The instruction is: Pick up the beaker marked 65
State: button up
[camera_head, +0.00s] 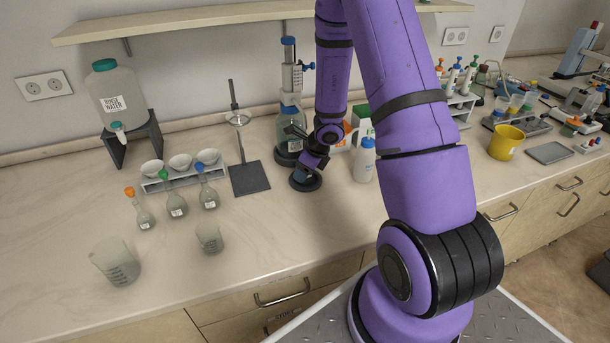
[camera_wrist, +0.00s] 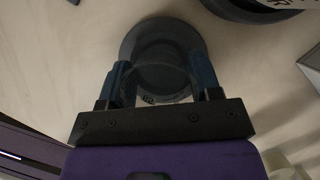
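My gripper (camera_head: 301,174) is low over a dark round plate (camera_head: 309,183) on the bench. In the wrist view its two blue fingers (camera_wrist: 162,80) stand apart on either side of a clear glass vessel, likely a beaker (camera_wrist: 163,84), over the dark plate (camera_wrist: 190,36). I cannot tell whether the fingers press on the glass. A larger beaker (camera_head: 115,262) and a smaller beaker (camera_head: 209,238) stand at the front left of the bench; their marks are too small to read.
Flasks with orange, green and blue stoppers (camera_head: 176,202) stand left, before a rack of white bowls (camera_head: 181,171). A stand (camera_head: 250,178) is left of my gripper. A bottle with a dispenser (camera_head: 290,130) is close behind it, and a wash bottle (camera_head: 364,160) is to its right.

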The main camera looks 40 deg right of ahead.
jog(key=c, duration=0.5)
jog(key=shift+r, duration=0.25)
jog(key=shift+r, duration=0.25)
jog(key=shift+r, duration=0.25)
jog(key=shift+s, duration=0.1)
jog(key=shift+s+a, duration=0.1)
jog(key=shift+s, duration=0.25)
jog(key=shift+s, duration=0.2)
